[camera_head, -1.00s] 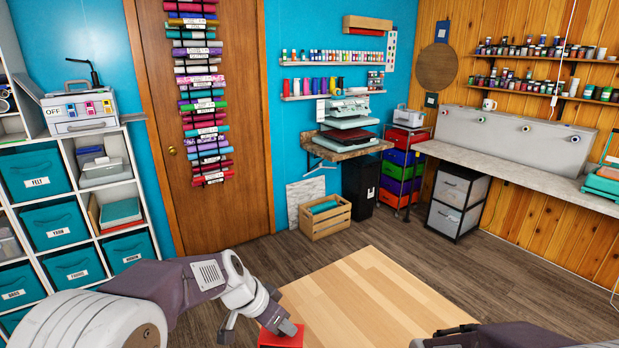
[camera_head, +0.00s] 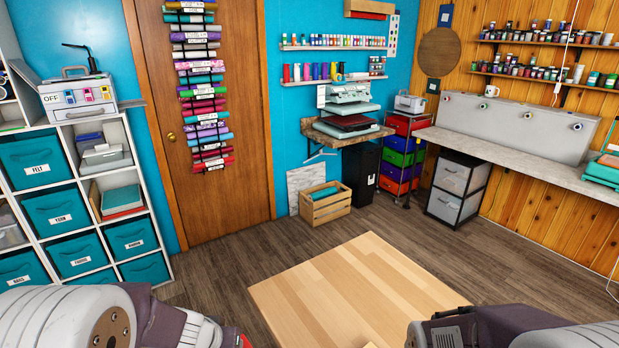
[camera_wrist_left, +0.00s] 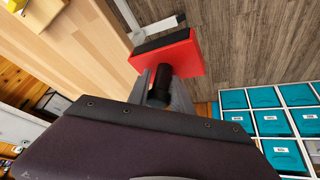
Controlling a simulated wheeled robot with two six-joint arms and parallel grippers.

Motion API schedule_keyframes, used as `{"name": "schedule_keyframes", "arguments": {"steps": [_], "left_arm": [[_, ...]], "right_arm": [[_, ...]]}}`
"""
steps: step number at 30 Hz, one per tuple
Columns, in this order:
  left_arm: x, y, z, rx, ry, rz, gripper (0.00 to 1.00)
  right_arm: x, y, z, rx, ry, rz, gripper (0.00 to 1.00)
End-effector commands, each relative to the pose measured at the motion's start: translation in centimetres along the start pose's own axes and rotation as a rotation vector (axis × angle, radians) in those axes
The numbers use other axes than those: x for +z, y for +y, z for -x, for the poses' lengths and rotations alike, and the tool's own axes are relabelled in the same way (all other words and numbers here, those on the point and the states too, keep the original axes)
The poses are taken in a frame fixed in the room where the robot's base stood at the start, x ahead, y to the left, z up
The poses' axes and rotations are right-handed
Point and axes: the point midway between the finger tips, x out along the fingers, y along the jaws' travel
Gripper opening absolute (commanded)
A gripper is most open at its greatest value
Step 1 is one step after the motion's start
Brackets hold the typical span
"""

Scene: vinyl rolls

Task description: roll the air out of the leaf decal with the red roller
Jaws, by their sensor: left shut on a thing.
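In the left wrist view, a red block-shaped tool with a black edge (camera_wrist_left: 170,55), seemingly the red roller, sits in front of my left gripper (camera_wrist_left: 160,85). The gripper is shut on its black handle. The tool appears beside the edge of the pale wooden table (camera_wrist_left: 75,55), with dark floor behind it; I cannot tell whether it touches anything. In the head view only a sliver of red (camera_head: 244,341) shows at the bottom edge. My right arm (camera_head: 480,330) enters at the bottom right, its gripper out of the picture. I cannot make out the leaf decal.
A white bar-like piece (camera_wrist_left: 155,27) is near the tool. Cubby shelves (camera_head: 80,205) stand at the left.

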Motion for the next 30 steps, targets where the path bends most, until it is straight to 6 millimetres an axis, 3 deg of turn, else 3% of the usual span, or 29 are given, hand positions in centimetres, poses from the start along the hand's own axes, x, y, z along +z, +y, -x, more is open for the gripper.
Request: {"name": "schedule_keyframes", "arguments": {"steps": [14,22,26,30], "left_arm": [[0.0,0.6,0.0,0.041,0.008,-0.071,0.0],[-4.0,2.3,0.3,0.129,0.008,-0.24,0.0],[-8.0,5.5,0.5,0.225,-0.002,-0.408,0.0],[-10.9,10.9,0.5,0.343,-0.018,-0.616,0.0]], "right_arm": [[0.0,0.0,0.0,0.0,0.0,0.0,0.92],[0.0,0.0,0.0,0.0,0.0,0.0,0.92],[-0.2,0.0,1.6,0.0,0.0,0.0,0.92],[-0.4,-0.1,4.2,0.0,0.0,0.0,0.92]]}}
